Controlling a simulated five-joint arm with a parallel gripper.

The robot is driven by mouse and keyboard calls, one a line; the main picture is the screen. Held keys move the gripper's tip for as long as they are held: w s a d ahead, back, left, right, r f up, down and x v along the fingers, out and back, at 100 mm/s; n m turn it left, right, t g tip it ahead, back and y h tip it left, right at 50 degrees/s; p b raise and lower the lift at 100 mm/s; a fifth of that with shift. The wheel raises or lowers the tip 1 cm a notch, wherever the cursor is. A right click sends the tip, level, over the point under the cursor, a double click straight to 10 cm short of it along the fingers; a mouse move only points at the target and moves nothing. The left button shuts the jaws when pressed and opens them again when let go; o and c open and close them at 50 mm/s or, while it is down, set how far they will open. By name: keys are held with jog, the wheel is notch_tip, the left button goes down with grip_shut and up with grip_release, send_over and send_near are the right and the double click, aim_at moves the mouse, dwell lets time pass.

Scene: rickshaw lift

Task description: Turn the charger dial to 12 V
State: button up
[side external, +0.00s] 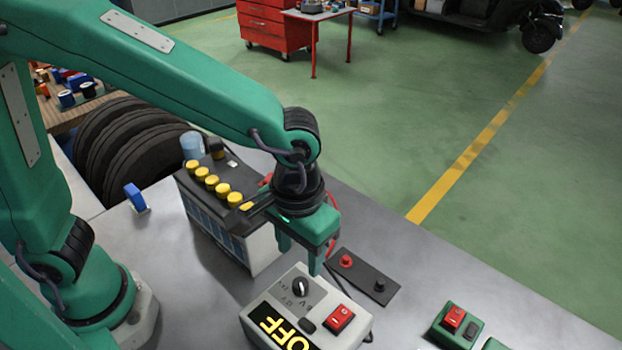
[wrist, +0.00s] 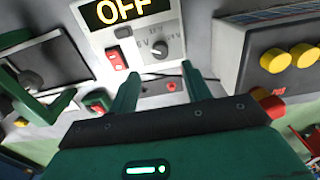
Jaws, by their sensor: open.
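The charger (side external: 318,297) is a pale box on the grey bench, at the bottom middle of the side view. It has a black dial (side external: 299,287), a red rocker switch (side external: 340,319) and a display (side external: 283,333) reading OFF. In the wrist view the dial (wrist: 159,47) lies just beyond the space between my fingertips, with small voltage marks around it. I cannot tell which mark it points to. My gripper (side external: 301,259) is open and empty, its fingers pointing down above the dial and apart from it. The fingers (wrist: 160,72) show on both sides in the wrist view.
A battery (side external: 240,235) with several yellow caps stands behind and left of the charger. A black plate (side external: 362,277) with a red and a black terminal lies behind right. Green boxes (side external: 455,325) with a red switch are at the right. A blue clip (side external: 136,197) sits left.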

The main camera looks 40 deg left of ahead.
aim_at(301, 282)
jog(key=shift+f, duration=3.85)
jog(key=c, duration=1)
jog(key=shift+m, duration=0.4)
jog(key=m, duration=0.5)
jog(key=shift+r, duration=0.1)
jog(key=m, duration=0.6)
